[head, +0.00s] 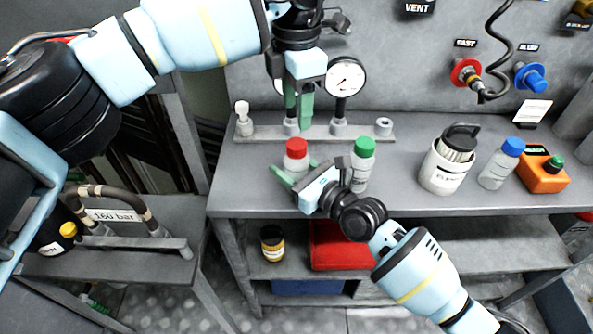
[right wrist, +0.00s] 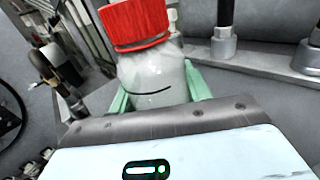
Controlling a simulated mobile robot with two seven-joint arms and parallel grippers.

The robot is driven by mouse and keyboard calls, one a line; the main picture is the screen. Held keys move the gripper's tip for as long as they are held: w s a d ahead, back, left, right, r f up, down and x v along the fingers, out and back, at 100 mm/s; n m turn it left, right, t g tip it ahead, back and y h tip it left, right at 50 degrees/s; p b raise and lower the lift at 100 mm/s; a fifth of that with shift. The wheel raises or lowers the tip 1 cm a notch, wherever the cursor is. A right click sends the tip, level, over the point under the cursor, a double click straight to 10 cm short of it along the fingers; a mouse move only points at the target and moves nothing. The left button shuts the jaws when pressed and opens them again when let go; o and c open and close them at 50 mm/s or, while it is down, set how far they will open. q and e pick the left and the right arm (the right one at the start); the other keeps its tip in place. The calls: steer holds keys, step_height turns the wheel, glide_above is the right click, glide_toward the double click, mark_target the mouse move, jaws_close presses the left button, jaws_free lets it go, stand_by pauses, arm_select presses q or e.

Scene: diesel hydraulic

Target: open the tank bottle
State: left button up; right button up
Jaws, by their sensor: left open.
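A white bottle with a red cap (head: 297,148) stands upright near the bench's front edge; which bottle is the tank bottle, I cannot tell. In the right wrist view the red-capped bottle (right wrist: 155,75) stands between my green fingers. My right gripper (head: 292,172) reaches it from the front right, one finger on each side of its body. Whether both fingers press on it is unclear. My left gripper (head: 299,112) is open and empty, pointing down above and behind the red cap, apart from it in the picture. A green-capped bottle (head: 363,149) stands just right, partly behind my right gripper.
Pressure gauges (head: 346,77) on a grey rail (head: 405,132) stand close behind my left gripper. A white canister (head: 445,170), a blue-capped bottle (head: 502,163) and an orange box (head: 544,175) are at the right. The bench top (head: 245,185) is clear left of the bottles.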

mark_target(297, 143)
jaws_close()
arm_select(q)
steer(key=m, duration=0.6)
steer(key=shift+d, duration=0.1)
steer(key=m, duration=2.1)
steer(key=shift+f, duration=4)
